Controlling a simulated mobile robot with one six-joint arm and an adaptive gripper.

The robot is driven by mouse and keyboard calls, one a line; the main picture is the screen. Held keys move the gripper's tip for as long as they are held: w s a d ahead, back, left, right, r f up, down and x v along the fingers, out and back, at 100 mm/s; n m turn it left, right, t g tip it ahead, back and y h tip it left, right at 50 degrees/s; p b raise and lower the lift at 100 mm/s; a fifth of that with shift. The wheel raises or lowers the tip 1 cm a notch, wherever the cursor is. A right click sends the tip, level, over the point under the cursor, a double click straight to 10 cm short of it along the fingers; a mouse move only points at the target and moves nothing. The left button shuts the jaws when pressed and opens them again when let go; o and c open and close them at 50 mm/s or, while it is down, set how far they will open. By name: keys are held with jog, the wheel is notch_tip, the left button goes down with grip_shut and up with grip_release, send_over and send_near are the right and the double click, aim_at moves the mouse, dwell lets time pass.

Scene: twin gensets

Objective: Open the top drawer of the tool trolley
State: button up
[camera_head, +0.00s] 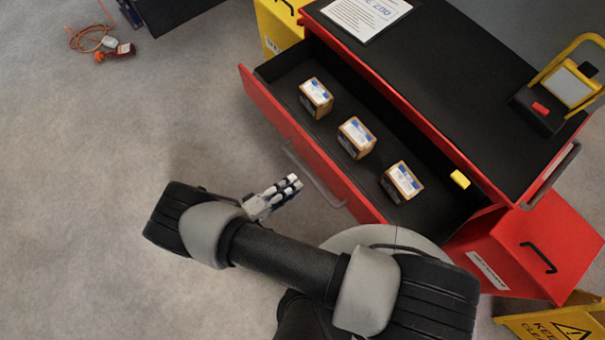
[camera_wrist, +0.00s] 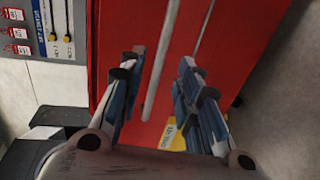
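The red tool trolley (camera_head: 446,53) has a black top. Its top drawer (camera_head: 290,135) is pulled well out and holds three small brown boxes with white and blue labels. The drawer's grey bar handle (camera_head: 313,176) runs along the red front. My gripper (camera_head: 296,184) is just off the drawer front, beside the handle and apart from it. In the wrist view, my gripper (camera_wrist: 160,78) has its two fingers spread, with nothing held between them. The handle (camera_wrist: 163,60) shows beyond and between the fingertips there, in front of the red face.
A yellow work lamp (camera_head: 570,85) and a paper sheet (camera_head: 367,14) lie on the trolley top. A red box (camera_head: 530,245) and a yellow caution sign (camera_head: 555,324) stand at lower right. An orange cable (camera_head: 90,38) lies on the floor at upper left. The floor at left is clear.

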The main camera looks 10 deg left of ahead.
jog(key=v, duration=0.4)
jog(key=shift+s+a, duration=0.15)
dwell(0.4)
